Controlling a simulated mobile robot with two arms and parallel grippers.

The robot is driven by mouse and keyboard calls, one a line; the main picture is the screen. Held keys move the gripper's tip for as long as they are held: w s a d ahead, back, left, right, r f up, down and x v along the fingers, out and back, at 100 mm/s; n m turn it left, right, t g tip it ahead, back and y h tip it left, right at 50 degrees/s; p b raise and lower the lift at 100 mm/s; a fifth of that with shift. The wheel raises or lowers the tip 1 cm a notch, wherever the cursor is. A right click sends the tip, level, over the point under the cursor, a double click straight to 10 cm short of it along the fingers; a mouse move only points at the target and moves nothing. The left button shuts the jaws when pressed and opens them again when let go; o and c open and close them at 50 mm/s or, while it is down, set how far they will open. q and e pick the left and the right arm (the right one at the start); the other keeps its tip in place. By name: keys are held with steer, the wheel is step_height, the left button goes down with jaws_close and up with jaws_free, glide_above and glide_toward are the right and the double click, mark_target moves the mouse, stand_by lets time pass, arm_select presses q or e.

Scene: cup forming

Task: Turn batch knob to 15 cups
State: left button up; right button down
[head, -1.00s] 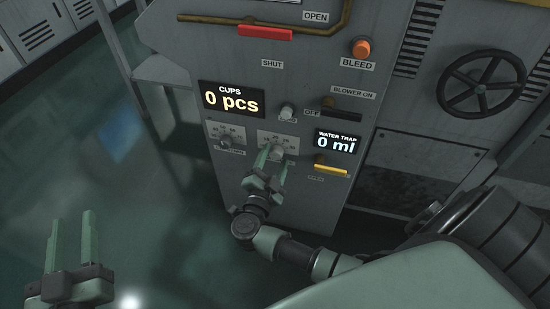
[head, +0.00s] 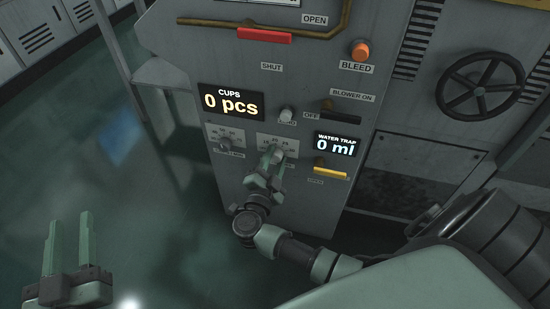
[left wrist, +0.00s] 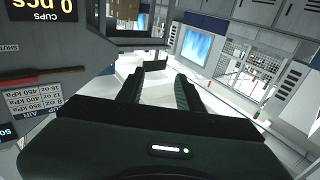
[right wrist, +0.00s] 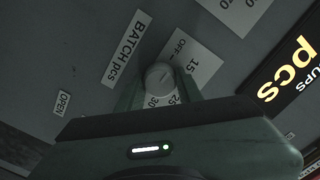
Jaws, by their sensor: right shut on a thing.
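The batch knob (head: 277,152) is a small pale round knob on a white scale plate, low on the grey machine panel. In the right wrist view the knob (right wrist: 158,76) sits beside a "BATCH pcs" label, with OFF, 15 and further numbers around it. Which mark it points to is too small to tell. My right gripper (head: 271,160) is shut on this knob, one finger on each side. My left gripper (head: 69,228) is open and empty, away from the panel at the lower left.
Another knob (head: 225,143) with its own scale is just left. The cups display (head: 231,102) reads 0 pcs; the water trap display (head: 337,144) reads 0 ml. A yellow handle (head: 330,171) is close right of my right gripper. The floor at left is clear.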

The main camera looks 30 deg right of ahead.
steer(key=shift+f+m, duration=0.1)
steer(key=shift+m, duration=1.6)
steer(key=shift+f+m, duration=0.1)
steer(key=shift+m, duration=1)
arm_select(q)
steer(key=shift+r+t, duration=0.4)
steer(key=shift+r, duration=0.1)
arm_select(e)
steer(key=shift+m, duration=0.9)
steer(key=c, duration=0.9)
jaws_free()
steer(key=shift+s+a, duration=0.15)
arm_select(q)
step_height(320, 180, down, 6)
steer(key=a+g+y, duration=0.1)
steer(key=g, duration=0.2)
steer(key=shift+s+f+g+p, duration=0.15)
steer(key=shift+s+g+p, duration=0.15)
steer(key=shift+s+p, duration=0.15)
arm_select(e)
steer(key=v, duration=0.7)
steer(key=shift+s+a, duration=0.15)
steer(key=shift+s, duration=0.05)
